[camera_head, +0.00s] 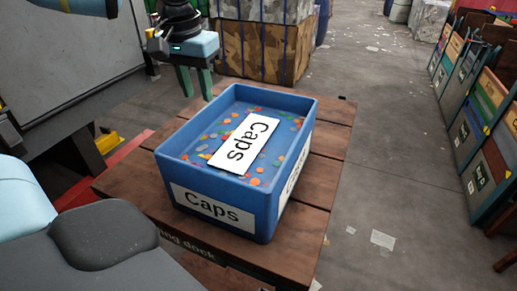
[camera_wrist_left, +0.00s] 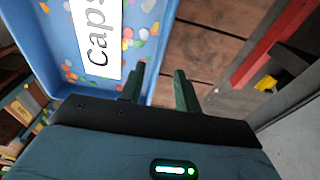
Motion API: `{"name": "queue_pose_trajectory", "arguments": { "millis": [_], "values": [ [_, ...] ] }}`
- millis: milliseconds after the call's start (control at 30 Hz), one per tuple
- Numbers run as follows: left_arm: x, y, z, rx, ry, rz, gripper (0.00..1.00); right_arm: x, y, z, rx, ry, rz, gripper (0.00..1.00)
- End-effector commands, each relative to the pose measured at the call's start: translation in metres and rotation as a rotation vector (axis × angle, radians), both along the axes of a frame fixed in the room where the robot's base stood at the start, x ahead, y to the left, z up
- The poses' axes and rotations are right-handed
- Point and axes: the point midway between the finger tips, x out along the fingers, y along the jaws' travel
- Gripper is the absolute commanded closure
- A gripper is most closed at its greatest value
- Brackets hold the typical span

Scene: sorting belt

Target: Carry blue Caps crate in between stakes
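The blue Caps crate (camera_head: 174,165) stands upright on a brown wooden platform (camera_head: 325,178). It holds many coloured caps and a white "Caps" card; its front also carries a "Caps" label. Its wall shows in the left wrist view (camera_wrist_left: 162,62). My left gripper (camera_head: 197,92) is at the crate's far left corner, with two green fingers apart and nothing held. In the left wrist view the fingers (camera_wrist_left: 160,82) appear on either side of the crate's rim; I cannot tell whether they touch it. My right gripper is out of view. I cannot make out any stakes.
Strapped brown boxes (camera_head: 262,50) stand behind the platform. Shelving with bins (camera_head: 480,120) lines the right side. A grey panel (camera_head: 75,60) and a red rail (camera_head: 100,172) are at the left. The concrete floor (camera_head: 385,130) between platform and shelving is mostly clear, with scattered paper.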

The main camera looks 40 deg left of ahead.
Motion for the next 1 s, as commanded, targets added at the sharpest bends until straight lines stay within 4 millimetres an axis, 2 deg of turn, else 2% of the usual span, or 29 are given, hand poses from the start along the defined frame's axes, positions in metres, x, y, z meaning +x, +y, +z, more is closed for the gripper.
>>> {"name": "queue_pose_trajectory", "arguments": {
  "millis": [233, 367, 567, 833, 1000],
  "values": [
    [0.001, 0.001, -0.013, 0.0, 0.002, 0.0, 0.67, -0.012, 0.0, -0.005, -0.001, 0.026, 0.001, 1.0],
    [0.002, 0.001, -0.026, 0.0, 0.003, 0.0, 0.67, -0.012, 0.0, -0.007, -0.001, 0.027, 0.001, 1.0],
    [0.003, 0.001, -0.031, 0.001, 0.001, 0.0, 0.67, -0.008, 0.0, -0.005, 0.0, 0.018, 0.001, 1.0],
    [0.008, 0.001, -0.067, 0.0, 0.004, -0.001, 0.67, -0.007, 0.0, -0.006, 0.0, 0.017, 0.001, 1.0],
    [0.009, 0.001, -0.078, 0.001, 0.0, -0.001, 0.67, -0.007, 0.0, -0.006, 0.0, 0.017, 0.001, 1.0]
  ]
}}
